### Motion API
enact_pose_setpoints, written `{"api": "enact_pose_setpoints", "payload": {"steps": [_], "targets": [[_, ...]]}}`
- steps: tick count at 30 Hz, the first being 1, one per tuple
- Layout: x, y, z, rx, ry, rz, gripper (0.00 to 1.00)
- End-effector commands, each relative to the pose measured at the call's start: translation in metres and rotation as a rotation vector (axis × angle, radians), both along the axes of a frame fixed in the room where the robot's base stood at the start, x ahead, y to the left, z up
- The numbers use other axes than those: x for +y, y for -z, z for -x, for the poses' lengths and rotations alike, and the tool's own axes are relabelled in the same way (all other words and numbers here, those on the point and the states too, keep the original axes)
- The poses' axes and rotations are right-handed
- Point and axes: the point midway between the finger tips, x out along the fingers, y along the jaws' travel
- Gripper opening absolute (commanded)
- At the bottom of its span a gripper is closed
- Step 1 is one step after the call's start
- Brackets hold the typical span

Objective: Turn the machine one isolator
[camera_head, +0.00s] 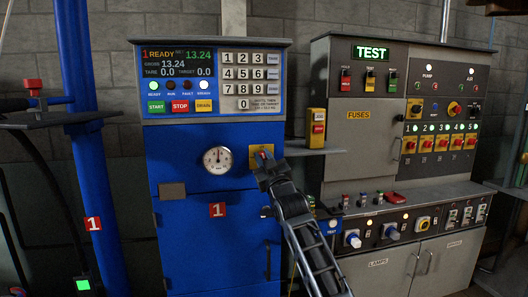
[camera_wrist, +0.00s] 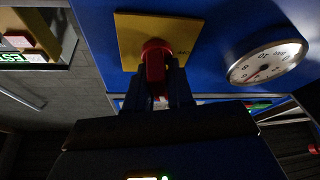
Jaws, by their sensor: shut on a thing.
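The machine one isolator is a red rotary handle (camera_wrist: 156,62) on a yellow square plate (camera_wrist: 128,27), set on the front of the blue machine (camera_head: 178,219) marked 1. The plate also shows in the head view (camera_head: 253,163), right of the round gauge. My gripper (camera_head: 262,161) reaches up to it from the lower right. In the wrist view my gripper's two dark fingers (camera_wrist: 158,91) are shut on the red handle, one on each side. My gripper hides much of the handle in the head view, and its exact angle is hard to tell.
A round gauge (camera_head: 217,160) sits left of the isolator, below a lit panel reading READY 13.24 with a keypad (camera_head: 250,72). A grey TEST cabinet (camera_head: 358,150) with several switches fills the right side.

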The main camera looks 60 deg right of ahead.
Motion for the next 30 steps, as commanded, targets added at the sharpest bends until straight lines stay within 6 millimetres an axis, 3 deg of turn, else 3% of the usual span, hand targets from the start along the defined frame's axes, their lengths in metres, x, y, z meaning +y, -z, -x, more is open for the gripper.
{"api": "enact_pose_setpoints", "payload": {"steps": [30], "targets": [[0.003,0.009,-0.003,0.636,-0.001,0.547,0.0]]}}
